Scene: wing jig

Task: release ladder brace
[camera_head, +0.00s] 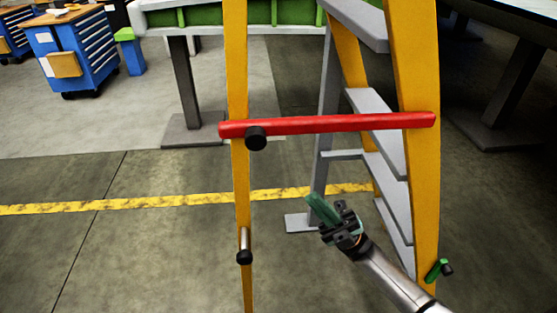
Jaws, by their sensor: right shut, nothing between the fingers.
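The red brace (325,124) spans nearly level between the yellow legs of the ladder (418,165), and both its ends overlap the legs. A black knob (256,139) sits at its left end. My right gripper (318,205), with green at its tip, is shut and empty. It shows below the brace, between the two legs, and does not touch the brace.
Grey steps (376,131) stand behind. A blue tool cabinet (82,55) is far left. Floor at left is clear.

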